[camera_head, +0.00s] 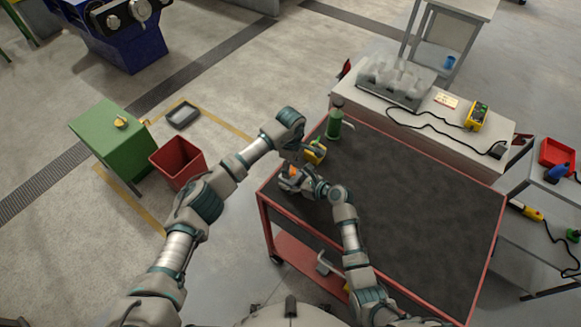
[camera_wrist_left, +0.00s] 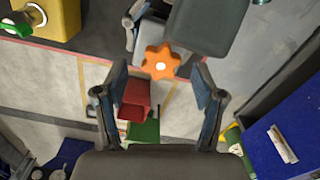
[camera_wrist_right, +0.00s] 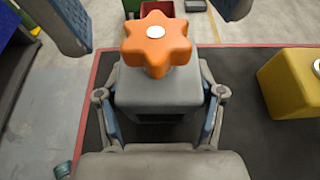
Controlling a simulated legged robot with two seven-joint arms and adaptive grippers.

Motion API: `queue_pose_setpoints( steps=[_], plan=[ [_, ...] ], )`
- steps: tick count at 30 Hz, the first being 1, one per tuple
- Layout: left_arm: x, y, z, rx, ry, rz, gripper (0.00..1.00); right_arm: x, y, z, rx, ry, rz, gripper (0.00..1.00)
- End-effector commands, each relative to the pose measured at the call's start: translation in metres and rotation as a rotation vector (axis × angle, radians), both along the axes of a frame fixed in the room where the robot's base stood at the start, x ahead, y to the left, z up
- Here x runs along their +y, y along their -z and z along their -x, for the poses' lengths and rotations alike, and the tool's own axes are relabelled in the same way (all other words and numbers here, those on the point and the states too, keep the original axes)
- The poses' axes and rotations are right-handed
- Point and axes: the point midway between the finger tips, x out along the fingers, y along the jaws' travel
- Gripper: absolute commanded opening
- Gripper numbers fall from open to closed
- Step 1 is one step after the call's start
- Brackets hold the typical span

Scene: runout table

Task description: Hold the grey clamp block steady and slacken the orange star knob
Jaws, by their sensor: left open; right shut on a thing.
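The orange star knob (camera_wrist_right: 156,42) sits on top of the grey clamp block (camera_wrist_right: 158,90) in the right wrist view. My right gripper (camera_wrist_right: 160,105) is shut on the block, with a finger on each side. In the left wrist view the knob (camera_wrist_left: 160,62) lies beyond and between the spread fingers of my left gripper (camera_wrist_left: 160,95), which is open and not touching it. In the head view both grippers meet near the table's left corner, and my left gripper (camera_head: 292,160) is above the block; the arms hide most of it there.
A yellow block (camera_wrist_right: 292,82) stands right of the clamp block on the dark table (camera_head: 420,215) with a red rim. A green bottle (camera_head: 334,124) stands near the far edge. The table's middle is clear. A red bin (camera_head: 178,162) is on the floor at left.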

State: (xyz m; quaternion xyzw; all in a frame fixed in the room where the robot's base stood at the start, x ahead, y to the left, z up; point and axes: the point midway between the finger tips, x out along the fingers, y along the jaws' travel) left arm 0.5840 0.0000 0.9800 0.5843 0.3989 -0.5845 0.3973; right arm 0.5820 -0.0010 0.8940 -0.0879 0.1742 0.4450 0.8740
Motion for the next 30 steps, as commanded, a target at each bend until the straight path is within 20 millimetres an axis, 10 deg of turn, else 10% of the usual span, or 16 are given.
queue_pose_setpoints(
  steps=[13,21,30],
  plan=[
    [0.0,0.017,0.0,-0.001,0.001,0.001,0.69,0.0,0.001,0.001,0.001,-0.001,0.001,0.04],
    [0.0,0.016,0.0,-0.002,0.0,0.001,0.09,0.001,0.001,0.001,0.002,-0.002,0.001,0.04],
    [0.0,0.017,-0.001,-0.004,-0.027,0.0,0.09,0.001,0.001,0.001,0.001,-0.003,0.001,0.04]
  ],
)
